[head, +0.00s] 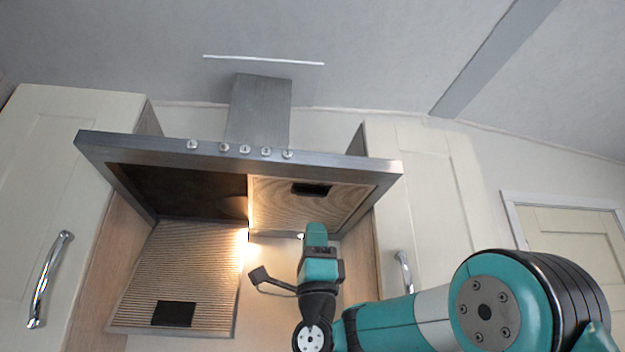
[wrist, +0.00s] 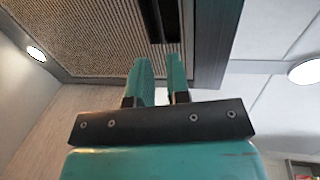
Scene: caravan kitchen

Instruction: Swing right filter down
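The right filter (head: 305,205) is a ribbed panel lying up flat in the underside of the steel range hood (head: 130,146). It carries a dark rectangular handle (head: 311,189). In the wrist view the right filter (wrist: 100,45) fills the upper left, with its dark handle (wrist: 160,20) above the fingertips. My gripper (head: 316,232) points up below the right filter. In the wrist view my gripper (wrist: 160,65) has a narrow gap between its fingers, with nothing seen in it. Its fingertips look lined up with the handle; whether they touch it I cannot tell.
The left filter (head: 190,270) hangs down, leaving a dark opening (head: 185,190) above it. Cupboards with metal handles stand left (head: 50,270) and right (head: 404,272) of the hood. A row of knobs (head: 245,149) lines the hood front.

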